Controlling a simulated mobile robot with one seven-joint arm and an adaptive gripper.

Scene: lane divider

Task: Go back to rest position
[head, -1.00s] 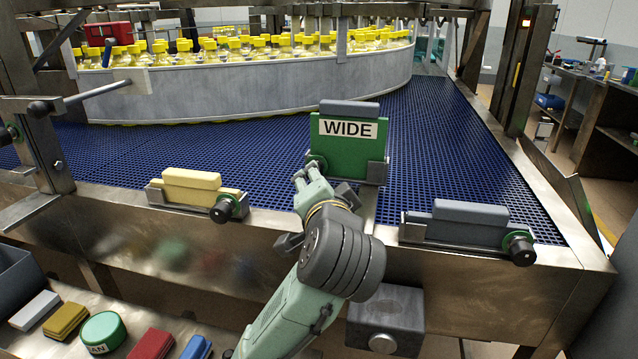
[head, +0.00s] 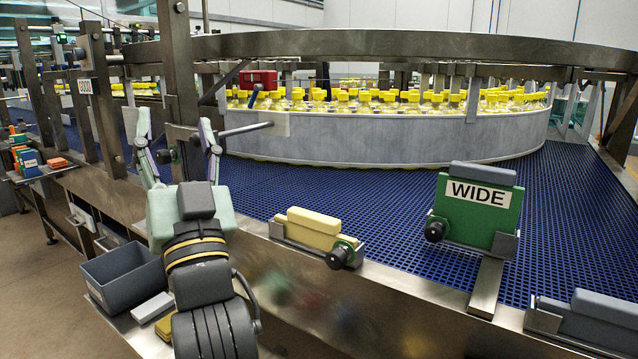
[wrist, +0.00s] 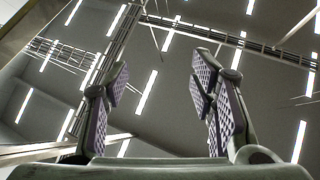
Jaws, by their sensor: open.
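My gripper (head: 178,150) stands raised at the left of the head view, in front of the conveyor's near steel edge. Its fingers point up and are spread apart with nothing between them. In the wrist view my gripper (wrist: 160,90) is also open and empty, facing the ceiling lights. A green divider plate (head: 478,212) labelled WIDE stands upright in a holder on the blue conveyor, well to the right of my gripper and apart from it.
A cream block (head: 313,228) and a grey-blue block (head: 600,308) sit in holders along the conveyor edge. A steel post (head: 180,80) stands close behind my gripper.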

